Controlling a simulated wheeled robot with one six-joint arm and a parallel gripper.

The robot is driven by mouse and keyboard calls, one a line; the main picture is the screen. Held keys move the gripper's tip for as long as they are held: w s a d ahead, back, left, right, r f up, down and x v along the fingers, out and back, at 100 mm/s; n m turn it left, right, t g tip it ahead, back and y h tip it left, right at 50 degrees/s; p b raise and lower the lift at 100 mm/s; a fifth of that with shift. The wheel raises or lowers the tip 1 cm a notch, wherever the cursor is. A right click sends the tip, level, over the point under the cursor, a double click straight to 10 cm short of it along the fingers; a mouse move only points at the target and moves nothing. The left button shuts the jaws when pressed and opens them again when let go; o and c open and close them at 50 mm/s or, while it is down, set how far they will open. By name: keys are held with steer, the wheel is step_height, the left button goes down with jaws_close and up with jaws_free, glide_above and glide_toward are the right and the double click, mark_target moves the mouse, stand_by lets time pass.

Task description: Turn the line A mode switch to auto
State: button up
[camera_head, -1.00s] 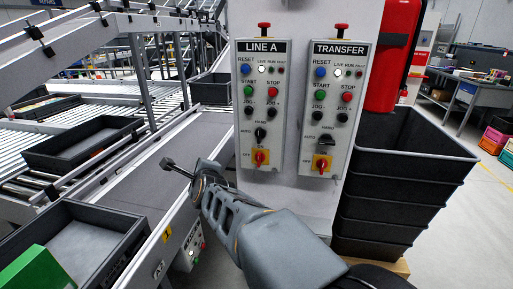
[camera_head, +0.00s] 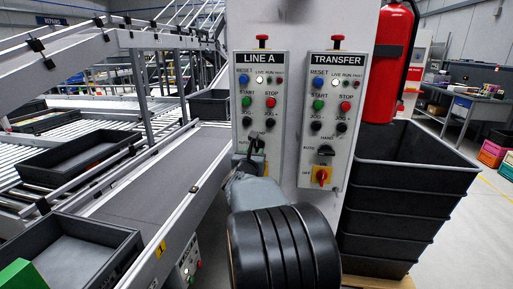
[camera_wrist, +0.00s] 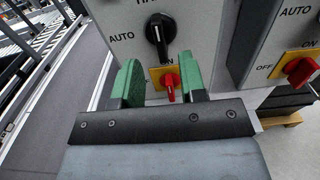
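The LINE A panel (camera_head: 260,75) is on the grey post. Its black mode switch (camera_wrist: 159,34) shows in the wrist view, its white mark pointing roughly up at the partly cut-off HAND label, with AUTO to its left. My gripper (camera_wrist: 159,62) is open, its two green fingers just below the switch in the picture and apart from each other. The red rotary switch (camera_wrist: 169,88) on its yellow plate shows between the fingers. In the head view my gripper (camera_head: 252,146) covers the lower part of the LINE A panel. Contact with the switch cannot be told.
The similar TRANSFER panel (camera_head: 327,110) is close on the right, with its own black selector (camera_head: 325,150) and red switch (camera_head: 321,175). A conveyor (camera_head: 165,170) runs on the left.

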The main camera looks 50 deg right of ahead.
mark_target(257, 147)
steer(key=shift+p+x, duration=0.4)
steer(key=shift+x, duration=2.35)
steer(key=shift+c, duration=0.2)
jaws_close()
